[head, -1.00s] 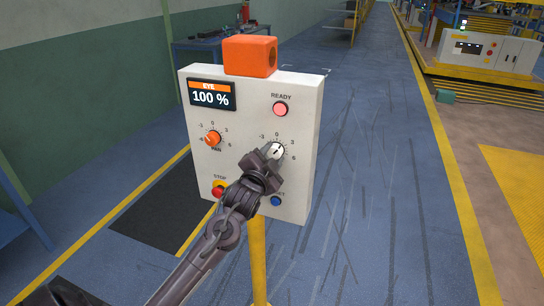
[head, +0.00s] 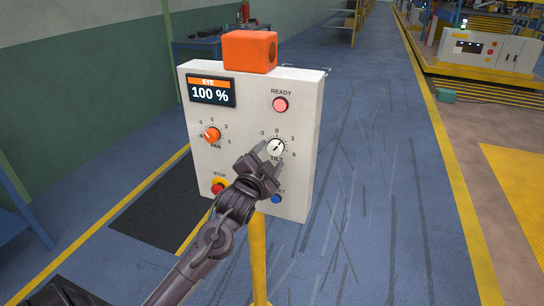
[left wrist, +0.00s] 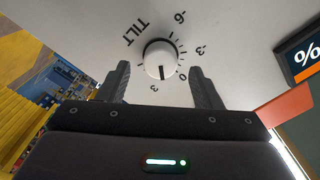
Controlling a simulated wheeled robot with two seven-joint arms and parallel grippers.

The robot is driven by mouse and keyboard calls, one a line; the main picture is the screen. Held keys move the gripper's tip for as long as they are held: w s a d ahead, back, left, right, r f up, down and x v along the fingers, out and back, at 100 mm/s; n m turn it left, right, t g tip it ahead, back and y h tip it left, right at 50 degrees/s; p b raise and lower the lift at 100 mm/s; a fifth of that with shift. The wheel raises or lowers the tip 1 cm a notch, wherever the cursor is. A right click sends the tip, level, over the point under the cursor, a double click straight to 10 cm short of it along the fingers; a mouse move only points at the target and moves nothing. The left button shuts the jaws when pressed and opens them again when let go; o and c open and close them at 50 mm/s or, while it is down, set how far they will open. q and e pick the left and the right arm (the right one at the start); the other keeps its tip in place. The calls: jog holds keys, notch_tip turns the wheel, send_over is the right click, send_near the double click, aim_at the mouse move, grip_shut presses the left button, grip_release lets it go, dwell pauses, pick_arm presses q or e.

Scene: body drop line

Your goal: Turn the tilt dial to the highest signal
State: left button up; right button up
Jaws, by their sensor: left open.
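The tilt dial (head: 276,147) is a white knob with a dark pointer line on the light panel (head: 308,150). Its pointer aims between 0 and 3, also in the left wrist view (left wrist: 160,58). The EYE display (head: 211,93) reads 100 %. My left gripper (head: 265,159) is open just in front of and below the dial. In the left wrist view, its fingers (left wrist: 160,72) stand apart on either side of the knob, with visible gaps. My right gripper is not in view.
An orange pan dial (head: 211,135), a red stop button (head: 218,187), a blue button (head: 276,198) and a pink READY lamp (head: 280,105) are on the same panel. An orange box (head: 249,52) sits on top. A yellow post (head: 258,260) holds the panel.

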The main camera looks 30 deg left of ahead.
pick_arm(q)
jog(key=b+v, duration=0.1)
jog(key=v, duration=0.4)
dwell(0.4)
notch_tip(320, 180, down, 34)
jog(key=s+n+g+h, duration=0.2)
jog(key=s+g, duration=0.1)
jog(key=g, duration=0.3)
jog(key=s+d+f+n+g, duration=0.1)
jog(key=s+d+f+g, duration=0.15)
jog(key=s+f, duration=0.6)
jog(key=s+d+f+g, duration=0.25)
jog(key=s+f, duration=0.25)
jog(key=f, duration=0.7)
jog(key=s+d+f+g, duration=0.1)
jog(key=s+d+f, duration=0.1)
jog(key=s+f, duration=0.3)
jog(key=s+d+f+n+g+h, duration=0.1)
jog(key=s+f, duration=0.4)
jog(key=s, duration=0.8)
jog(key=s+d+f+g+h+b, duration=0.1)
jog(key=s+d+f+g, duration=0.2)
jog(key=s, duration=0.6)
notch_tip(320, 180, down, 2)
jog(key=shift+s+d+n, duration=0.3)
jog(key=shift+d+n, duration=0.1)
jog(key=shift+d, duration=0.8)
jog(key=shift+a, duration=0.15)
